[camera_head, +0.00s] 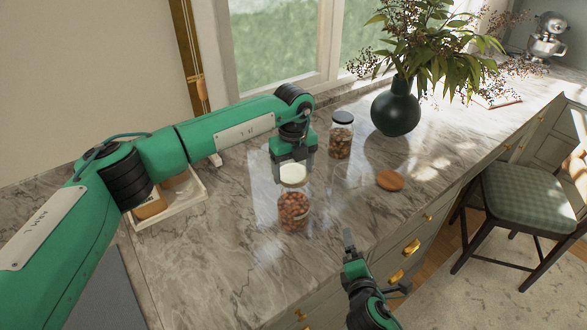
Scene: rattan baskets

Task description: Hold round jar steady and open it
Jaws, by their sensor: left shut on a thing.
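A round glass jar (294,212) filled with brown nuts stands upright on the marble counter, left of centre. A cream lid (293,174) is at its top, between the fingers of my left gripper (293,164). The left gripper points down from above and is shut on the lid. I cannot tell whether the lid still touches the jar's rim. My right gripper (349,241) is near the counter's front edge, right of and nearer than the jar, apart from it. Its fingers show almost edge-on, so their opening is unclear.
A second nut jar with a dark lid (341,137) stands behind, to the right. A round wooden disc (390,180) lies right of it. A dark vase with foliage (396,108) stands farther back. A white tray (198,192) is at left. The marble counter (232,275) is clear in front.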

